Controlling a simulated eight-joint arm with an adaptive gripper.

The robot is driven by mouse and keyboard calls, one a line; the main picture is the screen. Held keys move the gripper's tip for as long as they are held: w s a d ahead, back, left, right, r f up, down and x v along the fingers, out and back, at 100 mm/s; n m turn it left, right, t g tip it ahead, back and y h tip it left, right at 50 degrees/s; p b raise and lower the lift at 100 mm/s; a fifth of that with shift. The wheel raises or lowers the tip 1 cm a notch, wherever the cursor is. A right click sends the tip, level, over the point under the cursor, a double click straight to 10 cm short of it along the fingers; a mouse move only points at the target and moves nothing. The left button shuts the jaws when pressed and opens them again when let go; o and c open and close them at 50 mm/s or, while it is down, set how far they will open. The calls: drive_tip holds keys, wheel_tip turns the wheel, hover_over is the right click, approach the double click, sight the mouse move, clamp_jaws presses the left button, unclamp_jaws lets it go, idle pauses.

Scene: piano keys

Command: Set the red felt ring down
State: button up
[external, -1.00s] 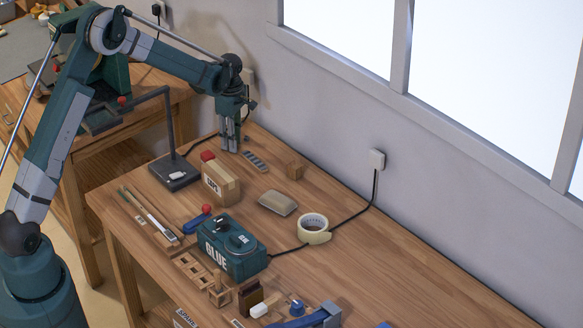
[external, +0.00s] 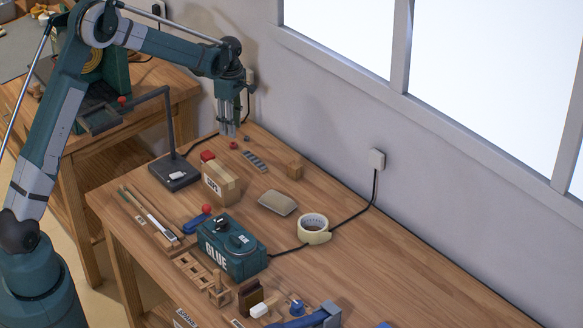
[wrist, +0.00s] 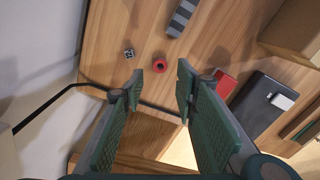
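The red felt ring (external: 233,145) lies on the far end of the wooden workbench. In the wrist view the ring (wrist: 159,66) lies flat on the wood, its dark hole facing up. My gripper (external: 228,133) is above and slightly beyond the ring in the external view, apart from it. In the wrist view my gripper (wrist: 157,83) shows two green fingers spread wide, with nothing between them. The ring sits ahead of the fingertips, clear of both.
A small metal nut-like piece (wrist: 129,53) lies left of the ring. A grey slotted strip (external: 255,161), a cardboard box (external: 221,183), a red object (wrist: 226,84) and a black lamp base (external: 175,172) are near. The wall and a cable border the bench's far end.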

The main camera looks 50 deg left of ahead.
drive_tip(key=shift+r, duration=2.95)
drive_tip(key=s+d+r+m+t, duration=0.2)
drive_tip(key=s+d+r+m, duration=0.4)
drive_tip(key=s+r, duration=0.5)
drive_tip(key=s+d+r+m+t, duration=0.1)
drive_tip(key=s+d+r+m, duration=0.4)
drive_tip(key=s+d+r, duration=0.45)
drive_tip(key=s+d+m+t, duration=0.1)
drive_tip(key=s+d+m, duration=0.1)
drive_tip(key=s, duration=0.7)
drive_tip(key=s+d+f+m+t, duration=0.1)
drive_tip(key=s+m, duration=0.4)
drive_tip(key=s, duration=0.5)
drive_tip(key=s+d+m+t, duration=0.2)
drive_tip(key=s+d+m, duration=0.1)
drive_tip(key=s, duration=0.6)
drive_tip(key=shift+s+d+f+m, duration=0.25)
drive_tip(key=shift+s+d+m, duration=0.15)
drive_tip(key=shift+m, duration=0.3)
